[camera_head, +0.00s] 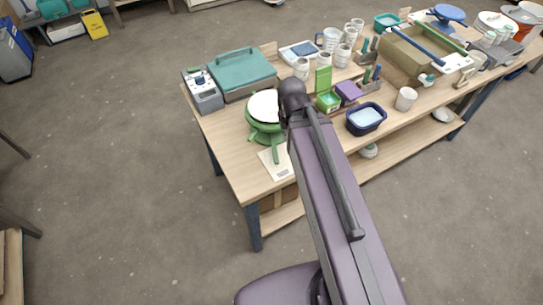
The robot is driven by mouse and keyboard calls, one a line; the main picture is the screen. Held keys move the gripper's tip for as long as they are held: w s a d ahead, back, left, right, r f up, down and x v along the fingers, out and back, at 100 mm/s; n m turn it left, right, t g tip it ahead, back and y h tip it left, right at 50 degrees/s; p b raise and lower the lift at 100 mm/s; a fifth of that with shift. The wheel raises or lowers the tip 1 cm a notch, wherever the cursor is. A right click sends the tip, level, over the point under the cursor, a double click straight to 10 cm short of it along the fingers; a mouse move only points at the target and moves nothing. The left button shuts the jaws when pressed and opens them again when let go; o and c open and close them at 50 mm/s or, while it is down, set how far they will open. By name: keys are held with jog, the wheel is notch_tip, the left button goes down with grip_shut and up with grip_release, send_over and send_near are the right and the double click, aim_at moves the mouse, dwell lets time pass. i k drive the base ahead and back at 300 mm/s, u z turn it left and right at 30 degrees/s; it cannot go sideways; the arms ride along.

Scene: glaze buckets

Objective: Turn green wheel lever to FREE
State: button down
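A green banding-style wheel (256,129) with a white round top (264,105) stands near the left front part of the wooden table. Its green lever (268,148) sticks out toward the table's front edge. A pale card (277,164) lies under and beside the lever; its markings are too small to read. My purple arm reaches up from the bottom, and its dark joint is beside the wheel's right side in the picture, covering part of it. I cannot make out my gripper's fingers. Whether my arm touches the wheel cannot be told.
A teal-lidded case (243,73) and a grey device (203,93) stand behind the wheel. To the right are a green holder (328,99), a dark blue basin (366,118) and a white cup (405,98).

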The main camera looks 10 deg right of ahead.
aim_at(274, 151)
jog(key=z, duration=0.35)
jog(key=k, duration=1.5)
jog(key=u, duration=0.25)
jog(key=i, duration=1.05)
jog(key=u, duration=0.05)
